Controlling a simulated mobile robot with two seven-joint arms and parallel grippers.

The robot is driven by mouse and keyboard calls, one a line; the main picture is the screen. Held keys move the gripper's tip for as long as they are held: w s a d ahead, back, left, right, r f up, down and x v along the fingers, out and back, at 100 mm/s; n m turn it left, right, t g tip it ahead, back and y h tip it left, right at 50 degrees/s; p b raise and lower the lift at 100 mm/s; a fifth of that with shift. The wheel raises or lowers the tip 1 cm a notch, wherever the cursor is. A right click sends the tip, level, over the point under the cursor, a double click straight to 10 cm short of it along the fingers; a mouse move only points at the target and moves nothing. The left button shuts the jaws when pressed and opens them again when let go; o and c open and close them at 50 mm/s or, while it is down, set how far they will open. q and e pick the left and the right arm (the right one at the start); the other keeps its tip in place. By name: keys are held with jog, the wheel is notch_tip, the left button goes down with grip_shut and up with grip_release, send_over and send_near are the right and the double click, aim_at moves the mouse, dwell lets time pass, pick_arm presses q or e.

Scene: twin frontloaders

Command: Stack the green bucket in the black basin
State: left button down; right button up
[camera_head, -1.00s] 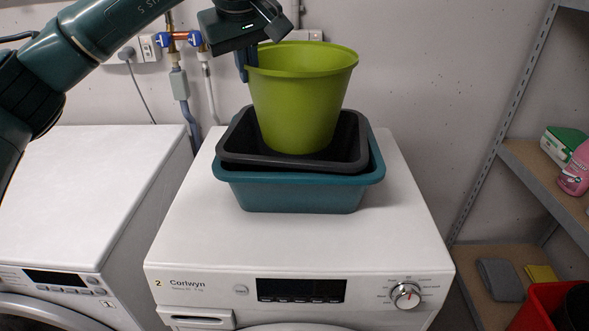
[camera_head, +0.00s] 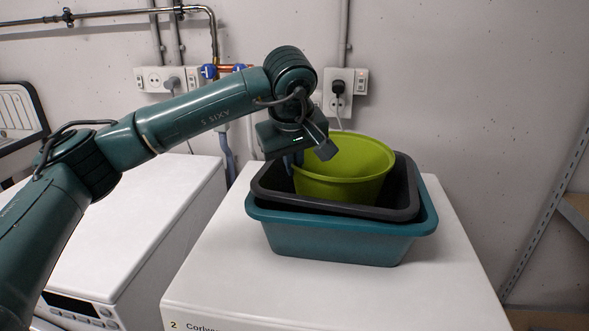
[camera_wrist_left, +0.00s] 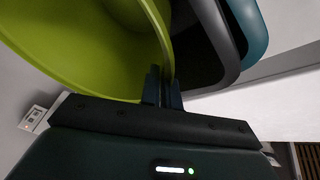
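The green bucket (camera_head: 345,172) sits low inside the black basin (camera_head: 385,211), with its wall standing above the basin's rim. The black basin is nested in a teal basin (camera_head: 335,240). My left gripper (camera_head: 293,168) points down at the left side of the bucket's rim. In the left wrist view, its two fingers (camera_wrist_left: 163,88) stand close together on either side of the green wall (camera_wrist_left: 95,50), shut on it. The bucket's base is hidden, so I cannot see whether it touches the basin floor. My right gripper is not in view.
The basins stand on a white washing machine (camera_head: 260,285); a second one (camera_head: 140,215) stands to its left. The wall with pipes and sockets (camera_head: 346,88) is close behind. A shelf post (camera_head: 545,225) stands at the right. The machine top in front is bare.

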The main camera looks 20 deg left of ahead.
pick_arm(q)
jog(key=shift+f, duration=0.5)
jog(key=shift+f, duration=0.3)
jog(key=c, duration=1.6)
grip_release()
jog(key=shift+c, duration=0.2)
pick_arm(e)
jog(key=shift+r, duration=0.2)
pick_arm(q)
jog(key=shift+r, duration=0.55)
jog(key=v, duration=1.1)
jog(key=shift+s+r, duration=0.15)
jog(key=shift+r, duration=0.05)
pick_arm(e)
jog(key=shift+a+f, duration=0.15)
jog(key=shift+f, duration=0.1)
